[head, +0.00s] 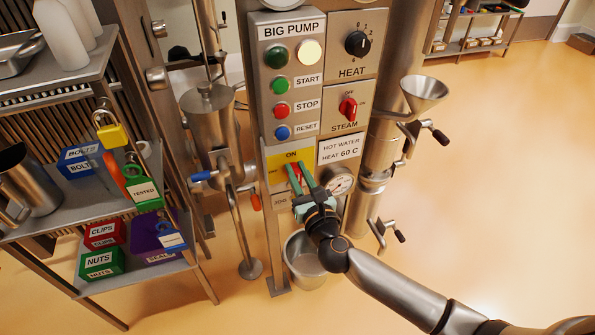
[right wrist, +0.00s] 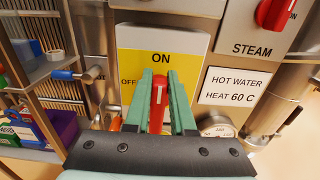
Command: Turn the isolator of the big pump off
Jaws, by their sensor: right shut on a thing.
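The isolator of the big pump is a yellow plate (head: 277,160) with a red handle (head: 298,172), low on the left of the panel post. ON is printed at its top and OFF at its left; the plate also shows in the right wrist view (right wrist: 190,64). The handle (right wrist: 158,92) stands about upright, its top towards ON. My right gripper (head: 301,178) has its green fingers on both sides of the handle and is shut on it. The fingers hide part of the handle and the lower plate. My left gripper is not in view.
Above the plate are the START (head: 280,85), STOP (head: 281,110) and RESET (head: 282,132) buttons. The red STEAM knob (head: 348,108) and a gauge (head: 340,182) are close on the right. A shelf (head: 62,206) with boxes and padlocks stands left. The floor at right is clear.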

